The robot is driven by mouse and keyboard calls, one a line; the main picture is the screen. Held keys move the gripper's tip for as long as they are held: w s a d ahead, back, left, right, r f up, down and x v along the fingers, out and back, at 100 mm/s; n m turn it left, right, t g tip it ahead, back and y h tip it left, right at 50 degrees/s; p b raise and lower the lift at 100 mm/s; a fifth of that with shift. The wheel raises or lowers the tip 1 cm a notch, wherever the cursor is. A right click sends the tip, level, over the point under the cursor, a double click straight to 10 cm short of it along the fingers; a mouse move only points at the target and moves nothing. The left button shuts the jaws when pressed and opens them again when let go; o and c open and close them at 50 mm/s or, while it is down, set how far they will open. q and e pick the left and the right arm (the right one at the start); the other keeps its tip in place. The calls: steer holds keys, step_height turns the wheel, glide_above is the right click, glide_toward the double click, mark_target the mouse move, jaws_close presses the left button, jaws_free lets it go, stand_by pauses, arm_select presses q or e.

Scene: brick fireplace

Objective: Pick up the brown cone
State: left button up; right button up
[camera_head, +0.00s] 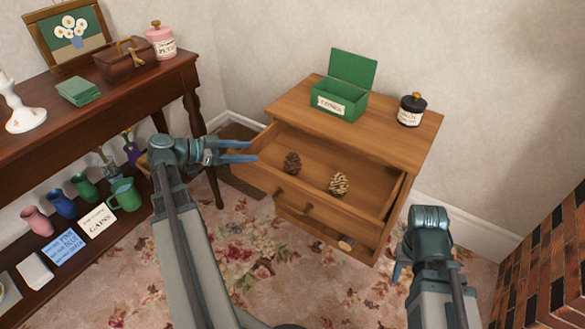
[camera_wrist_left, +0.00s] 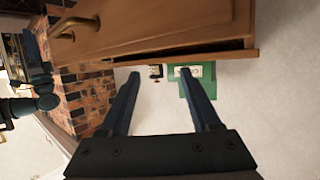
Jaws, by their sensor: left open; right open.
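A dark brown cone (camera_head: 292,163) lies in the open top drawer (camera_head: 330,168) of a wooden dresser, toward its left side. A lighter, yellowish cone (camera_head: 339,184) lies to its right in the same drawer. My left gripper (camera_head: 254,152) is open and empty, at the drawer's left side, to the left of the brown cone and apart from it. In the left wrist view its two fingers (camera_wrist_left: 158,74) are spread with nothing between them, and no cone shows there. My right gripper (camera_head: 398,272) is at the lower right, away from the cones, its fingers mostly hidden.
An open green box (camera_head: 341,99) with a label and a dark jar (camera_head: 411,109) stand on the dresser top. A dark side table (camera_head: 120,89) stands at left; a brick fireplace (camera_head: 545,265) is at right.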

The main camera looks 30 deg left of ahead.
arm_select(q)
steer(key=b, duration=0.3)
glide_toward(291, 154)
steer(key=w+d+f, duration=0.1)
steer(key=w, duration=0.2)
steer(key=shift+w+d+f, duration=0.25)
steer(key=shift+w+d, duration=0.05)
steer(key=shift+d, duration=0.05)
steer(key=shift+s+d+b+x, duration=0.15)
steer(key=shift+b+x, duration=0.3)
steer(key=shift+x, duration=0.85)
steer(key=shift+s+d+b+x, duration=0.15)
steer(key=shift+b+x, duration=0.3)
steer(key=shift+x, duration=0.8)
jaws_close()
